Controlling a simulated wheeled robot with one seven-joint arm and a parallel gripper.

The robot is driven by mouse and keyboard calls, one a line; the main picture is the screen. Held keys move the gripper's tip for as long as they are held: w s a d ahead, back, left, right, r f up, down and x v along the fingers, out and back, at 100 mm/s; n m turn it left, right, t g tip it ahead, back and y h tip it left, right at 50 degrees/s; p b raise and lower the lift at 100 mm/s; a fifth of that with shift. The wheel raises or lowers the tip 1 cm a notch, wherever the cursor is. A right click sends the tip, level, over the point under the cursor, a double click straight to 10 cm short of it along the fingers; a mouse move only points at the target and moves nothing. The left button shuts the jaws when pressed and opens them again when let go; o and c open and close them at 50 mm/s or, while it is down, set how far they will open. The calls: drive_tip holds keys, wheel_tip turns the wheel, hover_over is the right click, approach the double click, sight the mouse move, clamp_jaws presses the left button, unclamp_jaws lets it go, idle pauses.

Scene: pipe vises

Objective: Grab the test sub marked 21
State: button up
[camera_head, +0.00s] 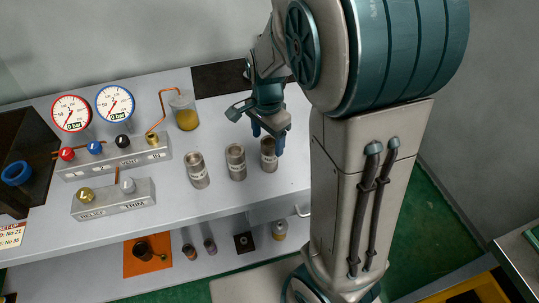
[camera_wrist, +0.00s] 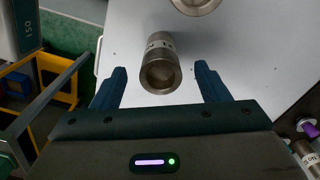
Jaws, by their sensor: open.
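Three grey metal test subs stand upright in a row on the bench: the left one (camera_head: 197,171), the middle one (camera_head: 235,163) and the right one (camera_head: 269,158). Each has a pale marking band, but I cannot read the numbers. My gripper (camera_head: 268,136) is open at the right sub. In the wrist view one sub (camera_wrist: 160,66) stands between the two spread fingers, with a gap on each side. Part of another sub (camera_wrist: 195,5) shows at the top edge of that view.
A gauge manifold (camera_head: 115,158) and a smaller valve block (camera_head: 113,200) stand left of the subs. A jar of yellow liquid (camera_head: 186,112) is behind. A card (camera_head: 11,236) at far left reads "No 21". The lower shelf holds an orange mat (camera_head: 133,265) and small parts.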

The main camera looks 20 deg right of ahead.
sight(270, 146)
drive_tip(key=shift+w+d+f, duration=0.1)
drive_tip(key=shift+d+f, duration=0.05)
drive_tip(key=shift+f, duration=1.35)
drive_tip(key=shift+w+d+f, duration=0.1)
drive_tip(key=shift+d+f, duration=0.05)
drive_tip(key=shift+f, duration=1.35)
drive_tip(key=shift+c, duration=0.2)
clamp_jaws()
drive_tip(key=shift+r, duration=0.1)
